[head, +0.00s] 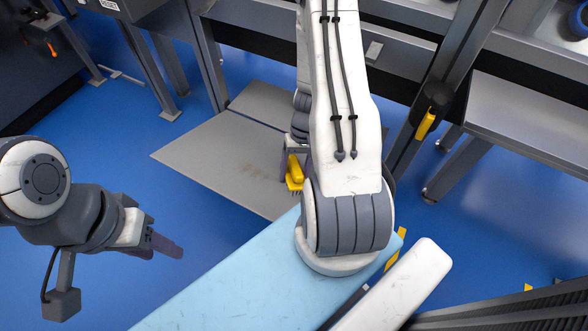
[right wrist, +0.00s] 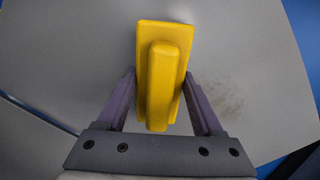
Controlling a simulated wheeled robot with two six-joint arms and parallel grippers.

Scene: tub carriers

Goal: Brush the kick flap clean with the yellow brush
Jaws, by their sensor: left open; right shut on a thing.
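The kick flap is a flat grey plate (head: 205,155) low over the blue floor in the head view; it also fills much of the right wrist view (right wrist: 60,75). Faint brown smudges (head: 262,170) mark it, and they show right of the brush in the right wrist view (right wrist: 230,103). My right gripper (right wrist: 163,88) is shut on the yellow brush (right wrist: 164,75), above the flap. The brush (head: 294,173) shows bristles pointing down in the head view; whether they touch the flap I cannot tell. My left gripper (head: 172,248) is open and empty, away at the left.
Grey metal frames and legs (head: 150,75) stand behind the flap. A post with a black holder and yellow piece (head: 427,123) stands right of my right arm, beside a grey bench (head: 530,120). Blue floor is clear left of the flap.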

